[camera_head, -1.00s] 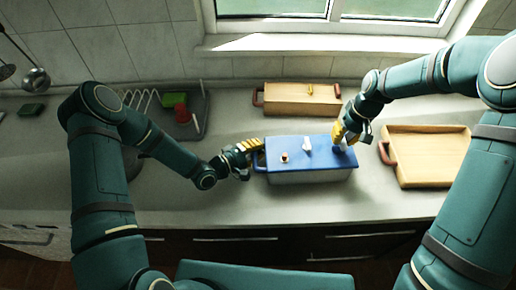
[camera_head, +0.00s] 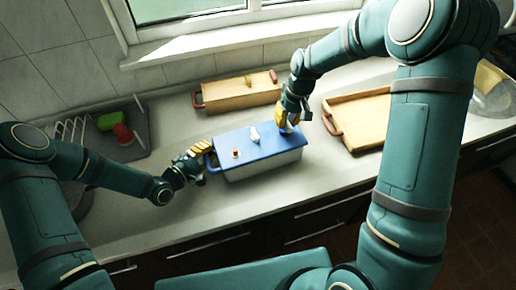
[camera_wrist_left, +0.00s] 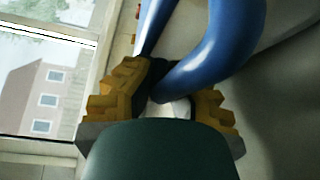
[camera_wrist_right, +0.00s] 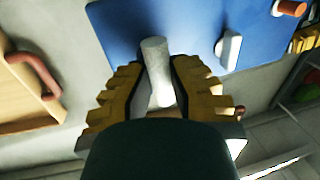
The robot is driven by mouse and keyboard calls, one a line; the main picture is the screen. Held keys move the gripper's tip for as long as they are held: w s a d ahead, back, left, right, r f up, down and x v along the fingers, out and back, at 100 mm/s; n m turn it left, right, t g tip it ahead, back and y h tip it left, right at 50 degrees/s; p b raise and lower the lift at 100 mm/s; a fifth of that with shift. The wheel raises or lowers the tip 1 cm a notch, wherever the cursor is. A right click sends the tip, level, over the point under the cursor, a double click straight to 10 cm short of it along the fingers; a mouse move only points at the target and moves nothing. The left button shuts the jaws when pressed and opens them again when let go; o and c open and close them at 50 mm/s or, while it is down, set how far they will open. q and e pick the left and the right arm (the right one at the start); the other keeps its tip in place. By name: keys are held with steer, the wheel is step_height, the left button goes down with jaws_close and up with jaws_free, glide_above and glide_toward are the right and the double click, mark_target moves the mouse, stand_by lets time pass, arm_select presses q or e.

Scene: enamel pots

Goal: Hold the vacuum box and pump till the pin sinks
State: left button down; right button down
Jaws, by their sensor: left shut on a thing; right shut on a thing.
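The vacuum box (camera_head: 262,168) has a pale body and a blue lid (camera_head: 228,139), and stands on the counter. My left gripper (camera_head: 205,154) is shut on its blue side handle (camera_wrist_left: 222,60), at the box's left end. My right gripper (camera_head: 288,125) points down over the lid's right end. It is shut on a pale cylindrical pump knob (camera_wrist_right: 157,72). The small orange-topped pin (camera_head: 236,153) stands up from the lid's left part and also shows in the right wrist view (camera_wrist_right: 291,8). A white tab (camera_head: 254,135) stands between pin and pump.
A wooden box with a lid (camera_head: 240,94) stands behind the vacuum box. A shallow wooden tray (camera_head: 358,118) with a red-brown handle lies at the right. A dark rack (camera_head: 133,146) holds green and red things at the left. The counter's front strip is clear.

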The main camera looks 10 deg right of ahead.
steer(key=shift+r, duration=2.15)
steer(key=shift+d+f, duration=0.1)
steer(key=shift+f, duration=2.25)
steer(key=shift+r, duration=2.4)
steer(key=shift+c, duration=2.4)
jaws_free()
